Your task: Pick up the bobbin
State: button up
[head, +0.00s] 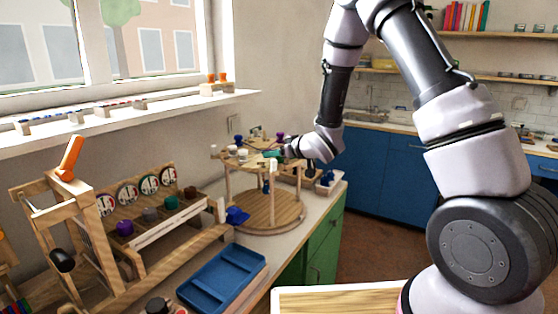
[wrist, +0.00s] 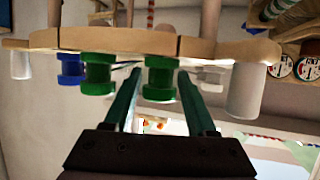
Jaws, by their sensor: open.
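In the wrist view, which looks upside down, a green bobbin (wrist: 160,80) sits on a wooden board (wrist: 130,40) and shows between my gripper's two teal fingers (wrist: 160,84). The fingers are apart, one on each side of it; I cannot tell whether they touch it. A second green bobbin (wrist: 97,75) and a blue bobbin (wrist: 69,70) stand beside it. White bobbins (wrist: 245,90) are at the sides. In the head view my gripper (head: 277,154) is at the top of the round wooden stand (head: 268,214), among small bobbins, partly hidden by my wrist.
A blue tray (head: 222,279) lies on the counter in front of the stand. A wooden rack with dials (head: 150,240) and coloured knobs is at the left. The window wall is close behind.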

jog(key=shift+x, duration=0.85)
grip_shut()
jog(key=shift+r, duration=0.1)
